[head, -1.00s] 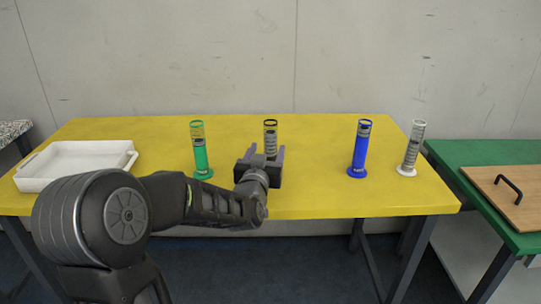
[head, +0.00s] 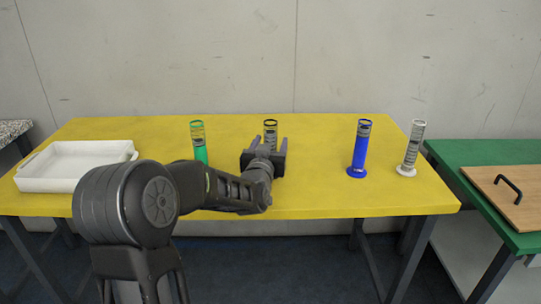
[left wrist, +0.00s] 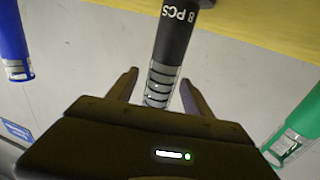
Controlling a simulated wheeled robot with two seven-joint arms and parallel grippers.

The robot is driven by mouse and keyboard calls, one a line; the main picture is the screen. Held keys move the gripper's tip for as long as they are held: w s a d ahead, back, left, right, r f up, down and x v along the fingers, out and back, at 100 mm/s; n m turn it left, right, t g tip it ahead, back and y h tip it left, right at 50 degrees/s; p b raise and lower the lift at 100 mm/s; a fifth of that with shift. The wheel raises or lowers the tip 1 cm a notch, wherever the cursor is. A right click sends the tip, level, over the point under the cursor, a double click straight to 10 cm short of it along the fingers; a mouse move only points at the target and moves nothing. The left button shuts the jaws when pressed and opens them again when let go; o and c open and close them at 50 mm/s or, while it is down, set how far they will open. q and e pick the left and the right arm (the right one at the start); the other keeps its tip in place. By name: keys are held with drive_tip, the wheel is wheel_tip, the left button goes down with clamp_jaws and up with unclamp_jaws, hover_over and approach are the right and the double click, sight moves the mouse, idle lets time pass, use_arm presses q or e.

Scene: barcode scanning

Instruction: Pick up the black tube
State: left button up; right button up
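The black tube (head: 270,130) stands on the yellow table, its clear, dark-rimmed top showing above my left gripper, which hides its lower part in the head view. In the left wrist view the black tube (left wrist: 174,40) shows its black body with "8 PCS" lettering and its clear section between my fingers. My left gripper (head: 269,142) is open, one finger on each side of the tube. In the left wrist view the left gripper (left wrist: 158,78) has a visible gap beside the tube. My right gripper is not in view.
A green tube (head: 200,145) stands left of the black one. A blue tube (head: 360,150) and a white tube (head: 411,150) stand to the right. A white tray (head: 75,182) lies at the table's left. A green table (head: 470,153) with a wooden board (head: 512,208) is at right.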

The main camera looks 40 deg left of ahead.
use_arm(q)
clamp_jaws()
idle(0.4)
